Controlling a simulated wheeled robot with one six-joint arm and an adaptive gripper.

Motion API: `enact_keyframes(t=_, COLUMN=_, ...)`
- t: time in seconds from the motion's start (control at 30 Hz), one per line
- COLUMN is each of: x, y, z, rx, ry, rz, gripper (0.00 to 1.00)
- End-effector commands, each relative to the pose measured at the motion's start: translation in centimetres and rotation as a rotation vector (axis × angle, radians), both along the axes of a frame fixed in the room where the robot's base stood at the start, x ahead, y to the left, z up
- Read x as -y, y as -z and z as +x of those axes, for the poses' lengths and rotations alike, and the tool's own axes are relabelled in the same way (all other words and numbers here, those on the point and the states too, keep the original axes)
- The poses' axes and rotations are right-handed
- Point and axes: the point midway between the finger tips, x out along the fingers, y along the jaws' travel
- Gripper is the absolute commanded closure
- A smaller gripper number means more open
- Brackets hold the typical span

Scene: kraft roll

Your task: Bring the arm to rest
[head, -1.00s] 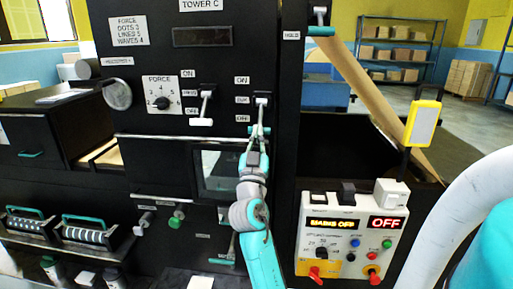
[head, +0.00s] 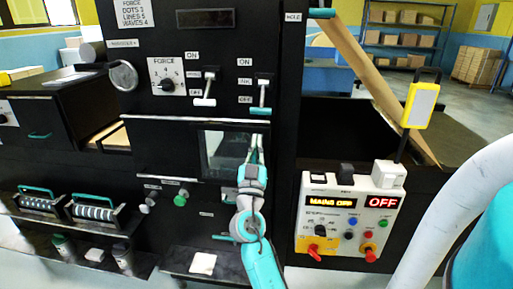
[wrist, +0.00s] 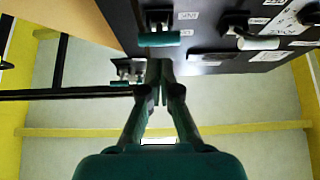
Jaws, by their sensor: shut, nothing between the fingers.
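My gripper (head: 256,150) is shut and empty in the head view, in front of the dark window of the black machine (head: 160,140). It is below the teal-handled lever (head: 262,110) on the panel and apart from it. In the wrist view my gripper (wrist: 158,65) shows its fingers together. The teal lever handle (wrist: 158,39) lies just beyond the fingertips there, with a white-handled lever (wrist: 257,42) to its right.
A control box (head: 348,220) reads "MAINS OFF" and "OFF" to the right of my arm. Rollers with teal handles (head: 90,210) sit on a low shelf at left. A brown kraft sheet (head: 370,75) slants down at right. Shelves with boxes (head: 405,40) stand behind.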

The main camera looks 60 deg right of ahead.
Motion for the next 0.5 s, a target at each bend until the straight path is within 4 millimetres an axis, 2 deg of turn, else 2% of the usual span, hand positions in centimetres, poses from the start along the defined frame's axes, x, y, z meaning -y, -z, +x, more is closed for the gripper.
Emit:
enact_keyframes(t=0.13, x=-0.21, y=0.71, z=-0.07, rx=0.0, ry=-0.001, rz=-0.001, gripper=1.0)
enact_keyframes(t=0.5, x=-0.25, y=0.8, z=-0.08, rx=0.001, ry=-0.001, rz=-0.002, gripper=1.0)
